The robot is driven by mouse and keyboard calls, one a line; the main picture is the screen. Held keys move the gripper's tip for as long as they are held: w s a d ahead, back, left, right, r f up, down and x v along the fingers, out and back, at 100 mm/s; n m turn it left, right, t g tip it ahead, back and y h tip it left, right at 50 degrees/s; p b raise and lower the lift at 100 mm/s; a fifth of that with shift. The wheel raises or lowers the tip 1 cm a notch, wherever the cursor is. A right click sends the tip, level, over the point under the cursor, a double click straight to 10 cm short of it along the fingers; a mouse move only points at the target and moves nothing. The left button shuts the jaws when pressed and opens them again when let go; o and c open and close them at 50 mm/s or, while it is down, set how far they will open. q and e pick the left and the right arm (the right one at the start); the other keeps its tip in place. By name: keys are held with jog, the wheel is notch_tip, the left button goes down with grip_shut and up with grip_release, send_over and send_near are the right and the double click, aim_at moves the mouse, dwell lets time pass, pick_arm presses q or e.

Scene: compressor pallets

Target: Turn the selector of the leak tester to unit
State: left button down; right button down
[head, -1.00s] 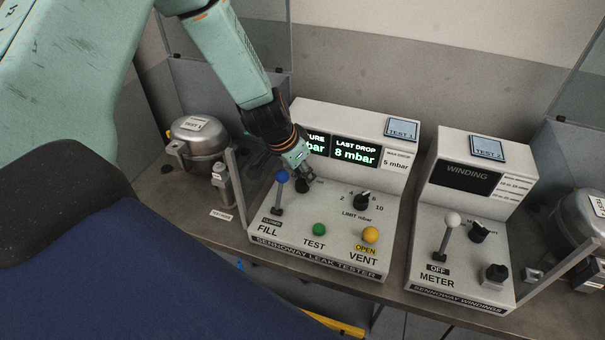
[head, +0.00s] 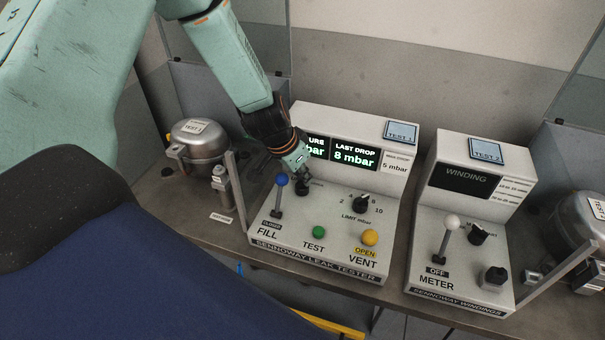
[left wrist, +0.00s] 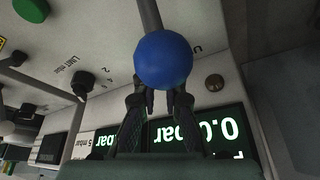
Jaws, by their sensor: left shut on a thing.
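The leak tester (head: 285,242) is a pale sloped console with a lit "LAST DROP 8 mbar" display (head: 354,154). Its selector (head: 302,188) is a small black knob behind the blue-balled FILL lever (head: 281,181). My left gripper (head: 303,178) comes down from above, with its fingertips at the selector and shut on it. In the left wrist view the blue ball (left wrist: 163,60) stands in front of my left fingers (left wrist: 160,102) and hides their tips and the selector. The selector's pointing direction cannot be read. My right gripper is not in view.
The winding meter (head: 466,264) stands to the right. A metal compressor (head: 199,146) is at the left, behind a post.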

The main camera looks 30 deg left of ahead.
pick_arm(q)
jog(key=shift+r+n+y+p, duration=0.1)
jog(key=shift+n+y+p, duration=0.3)
jog(key=shift+n+p, duration=0.5)
jog(key=n+y+p, duration=0.1)
jog(key=n+p, duration=0.2)
jog(key=p, duration=0.1)
jog(key=n+y+p, duration=0.1)
jog(key=n+p, duration=0.3)
jog(key=shift+s+r+p, duration=0.1)
jog(key=shift+r+p, duration=0.05)
jog(key=shift+p, duration=0.2)
jog(key=shift+n+g+y+p, duration=0.3)
jog(key=shift+n+y+p, duration=0.1)
jog(key=shift+n+p, duration=0.25)
jog(key=shift+f+n+y+p, duration=0.25)
jog(key=shift+n+p, duration=0.25)
jog(key=shift+n, duration=0.25)
jog(key=shift+n, duration=0.3)
jog(key=c, duration=1.4)
grip_release()
jog(key=shift+c, duration=0.2)
